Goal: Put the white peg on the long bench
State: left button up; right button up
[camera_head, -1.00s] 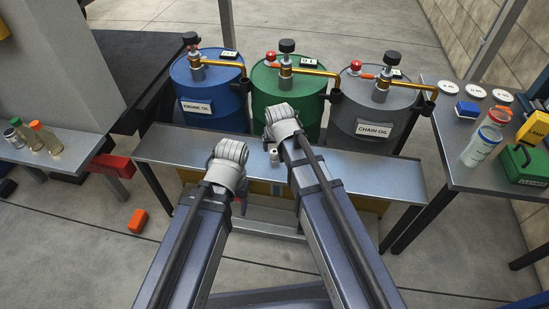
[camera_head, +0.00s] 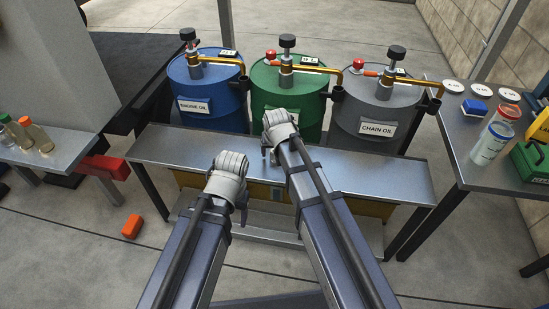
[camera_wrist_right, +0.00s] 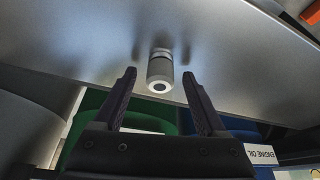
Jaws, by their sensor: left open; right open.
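The long bench (camera_head: 380,180) is a grey metal top in front of the three drums. The white peg (camera_wrist_right: 160,70) is a short pale cylinder with a dark band and a dark hole in its end. In the right wrist view it is at the bench top, between the spread fingertips of my right gripper (camera_wrist_right: 159,76), with gaps on both sides. Whether it rests on the bench is hard to tell. In the head view my right wrist mostly hides it. My left gripper (camera_head: 243,207) is open at the bench's front edge, its fingers mostly hidden by its wrist.
Blue (camera_head: 212,105), green (camera_head: 290,105) and grey (camera_head: 375,110) drums with pumps stand close behind the bench. A right-hand table (camera_head: 465,165) holds jars, discs and a green case (camera_head: 530,162). Bottles stand on a left bench (camera_head: 65,150). An orange block (camera_head: 133,226) lies on the floor.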

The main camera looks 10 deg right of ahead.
jog(key=shift+c, duration=0.3)
grip_shut()
jog(key=shift+r, duration=0.1)
dwell(0.4)
notch_tip(320, 180, up, 10)
jog(key=p, duration=1)
notch_tip(320, 180, up, 26)
jog(key=p, duration=2.5)
jog(key=shift+p, duration=0.4)
jog(key=shift+f, duration=0.25)
